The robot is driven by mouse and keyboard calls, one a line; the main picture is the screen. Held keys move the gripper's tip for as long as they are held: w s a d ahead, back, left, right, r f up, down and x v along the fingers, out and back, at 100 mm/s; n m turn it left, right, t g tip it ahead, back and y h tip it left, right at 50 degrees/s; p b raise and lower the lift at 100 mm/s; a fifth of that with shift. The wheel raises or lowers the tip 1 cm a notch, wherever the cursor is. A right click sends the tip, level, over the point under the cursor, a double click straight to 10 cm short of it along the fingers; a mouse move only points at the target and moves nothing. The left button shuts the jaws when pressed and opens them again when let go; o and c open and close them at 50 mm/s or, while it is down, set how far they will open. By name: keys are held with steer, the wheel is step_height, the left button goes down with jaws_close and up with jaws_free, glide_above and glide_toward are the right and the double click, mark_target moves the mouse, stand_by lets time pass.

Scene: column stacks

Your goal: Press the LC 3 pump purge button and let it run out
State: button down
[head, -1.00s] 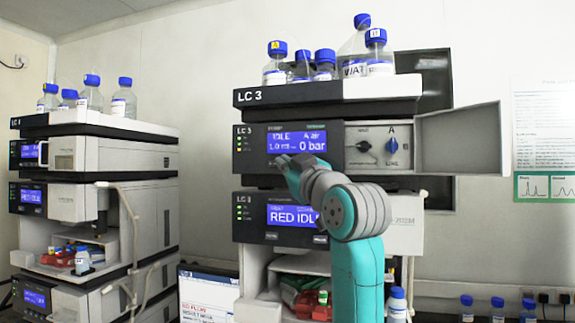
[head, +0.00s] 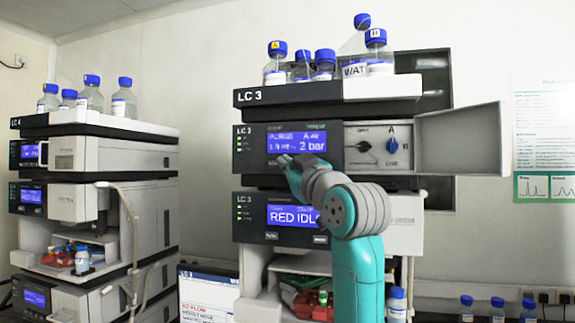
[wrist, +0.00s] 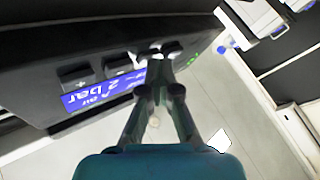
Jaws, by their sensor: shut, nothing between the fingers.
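The LC 3 pump module (head: 255,170) is the upper front panel of the LC 3 stack, with a blue display (head: 297,142) that reads 2 bar. The rest of its text is blurred. My gripper (head: 285,160) is shut and empty, its fingertips at the panel just below the display. In the wrist view the display (wrist: 105,92) appears upside down beside a row of dark buttons (wrist: 76,77). My fingertips (wrist: 163,58) are at the end of this row. They cover the button there, so its label and exact contact are hidden.
Right of the display are two valve knobs (head: 391,146) and an open grey door (head: 458,141) that juts out to the right. Blue-capped bottles (head: 324,66) stand on top. The module below has a display (head: 292,215) reading RED IDLE, partly behind my arm. The LC 4 stack (head: 140,155) stands left.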

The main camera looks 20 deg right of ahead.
stand_by(0.4)
steer(key=shift+s+a, duration=0.45)
steer(key=shift+s, duration=0.2)
steer(key=s+a, duration=0.1)
steer(key=s, duration=0.1)
steer(key=s+a, duration=0.2)
stand_by(0.5)
stand_by(0.5)
